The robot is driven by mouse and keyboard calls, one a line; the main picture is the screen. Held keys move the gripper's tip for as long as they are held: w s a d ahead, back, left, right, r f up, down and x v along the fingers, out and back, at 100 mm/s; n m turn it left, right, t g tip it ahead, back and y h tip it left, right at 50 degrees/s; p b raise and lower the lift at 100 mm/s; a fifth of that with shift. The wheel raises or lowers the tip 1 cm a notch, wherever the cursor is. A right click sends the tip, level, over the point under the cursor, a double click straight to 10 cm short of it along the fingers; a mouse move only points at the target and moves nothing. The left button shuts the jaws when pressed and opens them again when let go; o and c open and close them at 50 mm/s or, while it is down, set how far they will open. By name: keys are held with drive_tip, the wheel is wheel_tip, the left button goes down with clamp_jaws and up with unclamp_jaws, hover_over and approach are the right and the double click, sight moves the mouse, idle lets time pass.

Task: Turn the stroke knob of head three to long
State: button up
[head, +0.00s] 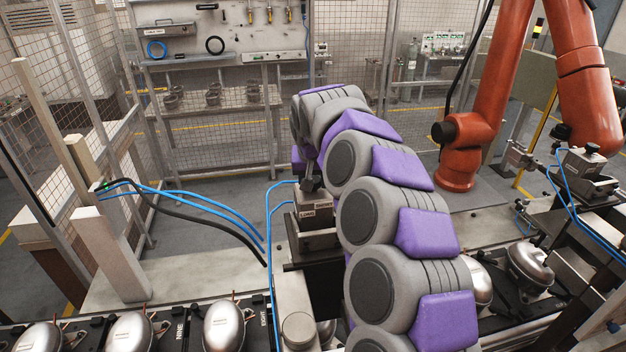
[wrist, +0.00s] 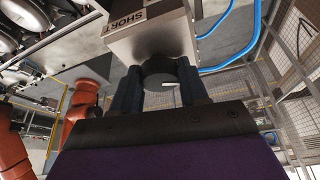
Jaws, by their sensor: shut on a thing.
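The stroke knob (wrist: 160,76) is a dark round knob with a short white mark on the right part of its face. It sits on a grey metal head (wrist: 150,35), whose left side carries a SHORT label (wrist: 126,22) in the wrist view. My gripper (wrist: 164,88) is shut on the knob, one dark finger on each side. In the head view this head (head: 312,212) stands left of my arm, with a small label (head: 307,211) that seems to read LONG. There my arm hides most of the gripper, and the knob cannot be made out.
Silver compressors (head: 223,325) sit on a dark pallet line along the front, with number labels. Blue hoses (head: 272,240) run close to the left of the head. An orange robot arm (head: 465,140) stands at the right. Mesh fencing (head: 345,75) and a workbench (head: 210,60) are behind.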

drive_tip(key=shift+f+m+b, duration=0.1)
drive_tip(key=shift+m+b, duration=0.2)
drive_tip(key=shift+b, duration=0.3)
drive_tip(key=m+b, duration=0.1)
drive_tip(key=b, duration=0.2)
drive_tip(key=shift+w+f+m+h, duration=0.1)
drive_tip(key=shift+m+h, duration=0.2)
drive_tip(key=shift+h, duration=0.1)
drive_tip(key=shift+m+b, duration=0.3)
drive_tip(key=shift+b, duration=0.15)
drive_tip(key=shift+a+r+m+h+b, duration=0.15)
drive_tip(key=shift+m+h+b, duration=0.15)
drive_tip(key=shift+m+b, duration=0.4)
drive_tip(key=shift+r+m+h+b, duration=0.1)
drive_tip(key=shift+m+h+b, duration=0.3)
drive_tip(key=shift+m, duration=0.4)
drive_tip(key=shift+g, duration=0.3)
drive_tip(key=o, duration=1.1)
drive_tip(key=shift+a, duration=0.2)
drive_tip(key=shift+c, duration=0.2)
drive_tip(key=shift+d+r, duration=0.1)
